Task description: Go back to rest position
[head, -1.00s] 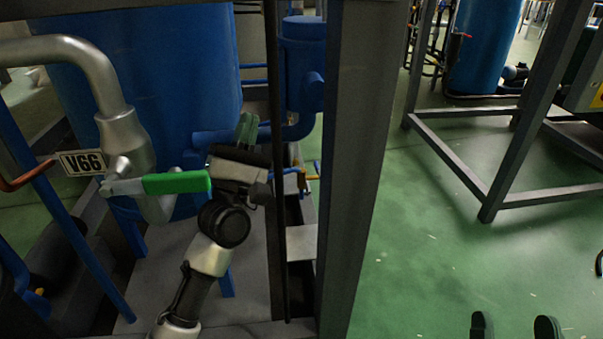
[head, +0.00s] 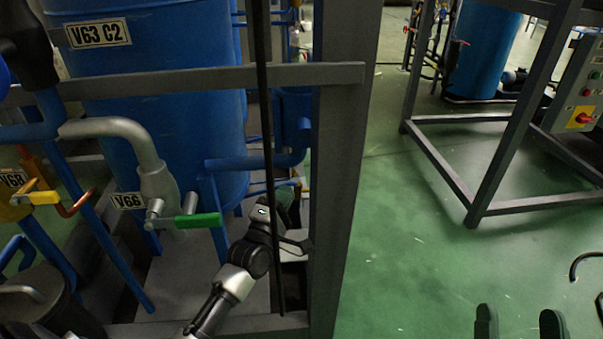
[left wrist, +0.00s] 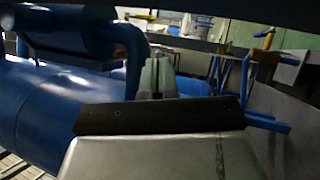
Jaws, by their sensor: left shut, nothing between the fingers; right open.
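My left gripper (head: 284,197) is just right of the V66 valve's green handle (head: 198,220) in the head view, apart from it. It is partly hidden behind a thin dark upright bar. In the left wrist view its fingers (left wrist: 157,76) are together with nothing between them. My right gripper (head: 519,322) shows only as two dark fingertips at the bottom right of the head view, spread apart over the green floor, with nothing between them.
A thick grey post (head: 345,180) and a cross beam (head: 215,77) stand close to my left arm. A large blue tank (head: 160,110) is behind the valve. A yellow-handled valve (head: 38,198) is at the left. The green floor (head: 410,250) at centre right is clear.

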